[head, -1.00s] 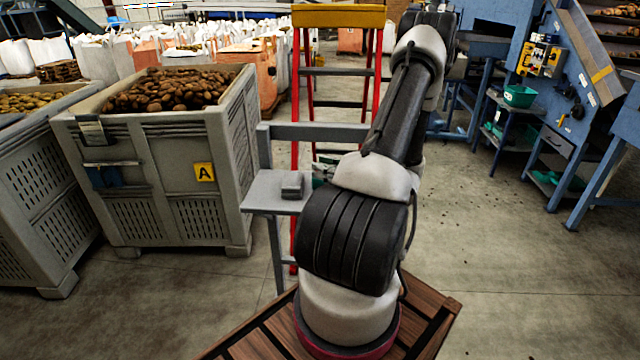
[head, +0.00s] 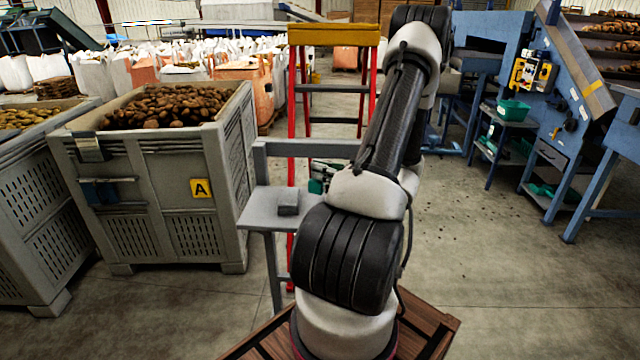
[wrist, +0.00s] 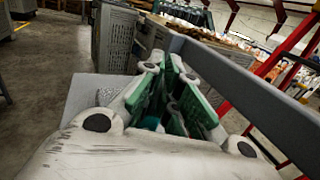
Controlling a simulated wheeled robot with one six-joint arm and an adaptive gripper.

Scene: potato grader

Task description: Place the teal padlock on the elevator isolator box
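My gripper (wrist: 168,92) has green finger pads that lean toward each other in the wrist view, beside a grey shelf. A narrow dark gap shows between them. A small teal patch (wrist: 150,122) shows low among the fingers. I cannot tell whether it is the padlock or part of the gripper, nor whether the fingers hold anything. In the head view my arm hides most of the gripper; only a bit of green shows right of the shelf. No padlock can be made out for sure.
The grey shelf (head: 258,212) has a horizontal rail (head: 305,149) behind it. A red ladder with a yellow top (head: 334,35) stands behind the rail. A potato crate (head: 155,190) is at left. A yellow panel (head: 533,73) hangs on blue machinery at right. The floor at right is open.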

